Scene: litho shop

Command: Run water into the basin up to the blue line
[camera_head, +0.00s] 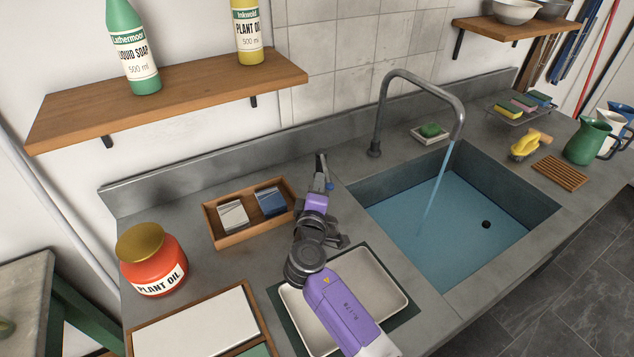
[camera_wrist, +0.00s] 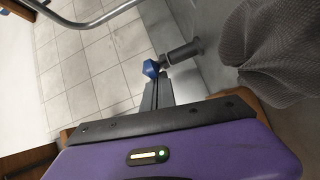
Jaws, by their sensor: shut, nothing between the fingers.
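The basin (camera_head: 537,203) is sunk in the grey counter and holds blue-tinted water (camera_head: 450,219). A stream runs from the curved metal tap (camera_head: 428,77) into it. I cannot make out a blue line on the basin walls. My gripper (camera_head: 321,165) is shut and empty, left of the basin near the back of the counter. A blue tip (camera_head: 330,187) shows beside it. In the wrist view my shut fingers (camera_wrist: 157,92) point at the blue tip (camera_wrist: 151,68) of a dark cylindrical fitting (camera_wrist: 185,51). They are very close; contact is unclear.
A wooden tray (camera_head: 226,240) with two small blocks lies left of my gripper. A white tray (camera_head: 397,298) lies under my arm. A red plant oil jar (camera_head: 152,262) stands at left. A shelf (camera_head: 180,97) with two bottles hangs above. Sponges and a green jug (camera_head: 586,143) stand right.

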